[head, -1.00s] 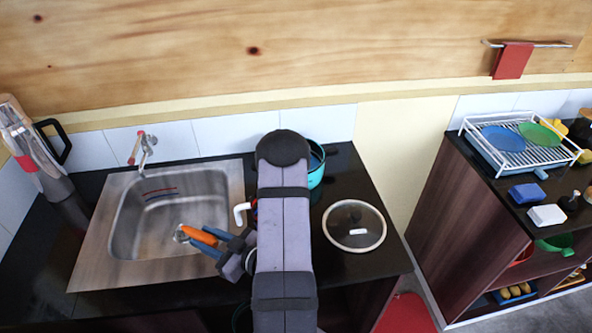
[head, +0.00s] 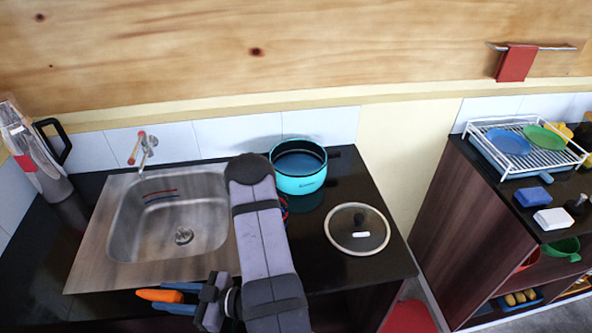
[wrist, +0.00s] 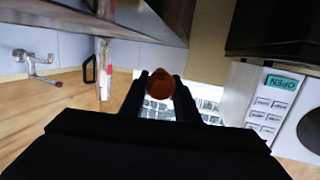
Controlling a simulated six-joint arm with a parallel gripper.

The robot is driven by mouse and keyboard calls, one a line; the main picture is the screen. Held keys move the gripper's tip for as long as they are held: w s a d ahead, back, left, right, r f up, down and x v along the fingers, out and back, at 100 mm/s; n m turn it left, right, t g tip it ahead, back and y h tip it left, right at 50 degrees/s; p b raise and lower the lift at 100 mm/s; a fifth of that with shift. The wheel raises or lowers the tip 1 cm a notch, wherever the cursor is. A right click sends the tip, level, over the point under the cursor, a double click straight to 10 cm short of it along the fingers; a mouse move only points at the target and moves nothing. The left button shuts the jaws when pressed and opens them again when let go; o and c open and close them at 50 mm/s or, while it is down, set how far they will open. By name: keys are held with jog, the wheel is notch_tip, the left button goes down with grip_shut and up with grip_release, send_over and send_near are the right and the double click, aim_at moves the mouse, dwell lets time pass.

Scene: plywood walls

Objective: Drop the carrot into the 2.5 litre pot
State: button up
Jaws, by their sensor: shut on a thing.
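The orange carrot (head: 161,295) is held between the blue fingers of my gripper (head: 178,297), near the front edge of the counter below the sink in the head view. In the wrist view the carrot (wrist: 161,84) shows end-on between the dark fingertips. The turquoise pot (head: 300,178) stands open at the back of the counter, right of the sink, well apart from my gripper. Its inside looks dark and I see nothing in it. A glass lid (head: 349,243) with a dark knob lies on the counter in front of the pot.
The steel sink (head: 180,215) with a tap (head: 147,150) lies left of my arm. A kettle-like vessel (head: 38,160) stands at the far left. A dish rack (head: 527,147) with plates sits on the separate right cabinet. My arm crosses the counter between sink and lid.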

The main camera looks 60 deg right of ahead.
dwell(0.4)
jog(key=w+d+r+m+t+h+p, duration=0.1)
jog(key=w+d+r+m+h, duration=0.3)
jog(key=d, duration=0.6)
jog(key=w+d+r+m+h+p, duration=0.1)
jog(key=w+d+r+h+p, duration=0.15)
jog(key=w+d+r, duration=0.55)
jog(key=w+d+r+m+t+h+p, duration=0.1)
jog(key=w+d+r+m+h, duration=0.3)
jog(key=d, duration=0.8)
jog(key=s+d+m+g+h+b, duration=0.1)
jog(key=s+d+m+g+h, duration=0.2)
jog(key=d, duration=0.6)
jog(key=s+d+m+g+h+b, duration=0.1)
jog(key=s+d+m+g+h, duration=0.1)
jog(key=d, duration=0.8)
jog(key=s+d+f+m+g+h+b, duration=0.1)
jog(key=s+d+m+g+h, duration=0.2)
jog(key=s+d+h, duration=0.3)
jog(key=s+d+m, duration=0.1)
jog(key=s+d, duration=0.1)
jog(key=d, duration=0.2)
jog(key=shift+g+h+b, duration=0.3)
jog(key=shift+h+b, duration=0.05)
jog(key=shift+f, duration=0.1)
jog(key=shift+f+b, duration=1.1)
jog(key=shift+f, duration=1.75)
